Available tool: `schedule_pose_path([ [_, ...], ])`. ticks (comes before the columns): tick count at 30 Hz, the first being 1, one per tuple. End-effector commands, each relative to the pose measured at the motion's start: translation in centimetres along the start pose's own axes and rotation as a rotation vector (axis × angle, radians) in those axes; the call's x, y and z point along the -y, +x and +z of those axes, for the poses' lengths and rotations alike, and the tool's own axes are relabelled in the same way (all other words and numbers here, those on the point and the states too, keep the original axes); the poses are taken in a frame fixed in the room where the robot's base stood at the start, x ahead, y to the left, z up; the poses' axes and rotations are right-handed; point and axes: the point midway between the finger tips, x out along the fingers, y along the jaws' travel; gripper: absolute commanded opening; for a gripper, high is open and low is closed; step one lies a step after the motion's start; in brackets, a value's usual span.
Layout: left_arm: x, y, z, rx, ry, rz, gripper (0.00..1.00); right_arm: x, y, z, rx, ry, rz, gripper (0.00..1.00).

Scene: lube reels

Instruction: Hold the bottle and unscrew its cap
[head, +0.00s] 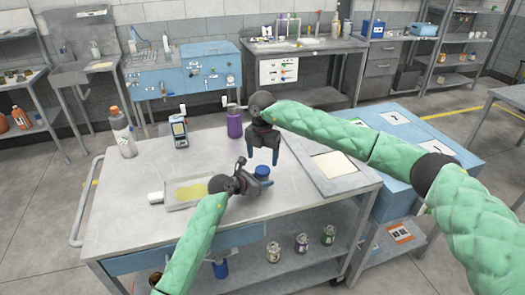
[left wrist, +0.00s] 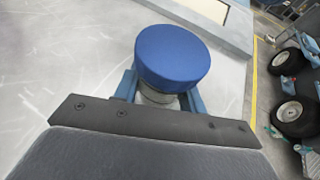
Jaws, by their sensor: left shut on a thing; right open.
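The bottle (left wrist: 158,97) has a blue cap (left wrist: 172,56) and stands upright on the table. In the head view the cap (head: 262,172) shows, and the bottle's body is mostly hidden by my left gripper. My left gripper (head: 258,178) is shut around the bottle just below the cap; its blue fingers show on both sides in the left wrist view. My right gripper (head: 263,157) points down with its fingers apart, empty, just above the cap. I cannot tell the exact gap between its fingertips and the cap.
On the grey table (head: 125,205) stand a grey bottle with an orange top (head: 122,132), a blue-and-white device (head: 179,131), a purple bottle (head: 234,121) and a tray with a yellow patch (head: 184,193). A framed panel (head: 334,164) lies at right. Small jars stand on the lower shelf.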

Motion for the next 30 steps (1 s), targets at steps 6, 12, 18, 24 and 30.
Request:
schedule_pose_path([
  [6,0.0,0.0,0.0,0.000,0.000,0.000,0.00,0.0,3.2,0.0,-0.002,0.001,-0.001,0.76],
  [12,0.0,0.0,0.0,0.000,0.000,0.000,0.00,0.0,4.8,0.0,0.000,0.000,-0.001,0.76],
  [18,0.0,0.0,0.0,0.000,0.000,0.000,0.00,0.0,5.0,0.0,0.000,0.000,0.000,0.76],
  [24,0.0,0.0,0.0,0.000,0.000,0.000,0.00,0.0,5.0,0.0,0.000,0.000,0.000,0.50],
  [30,0.0,0.0,0.0,0.000,0.000,0.000,0.00,0.0,5.0,0.0,0.000,0.000,0.000,0.30],
])
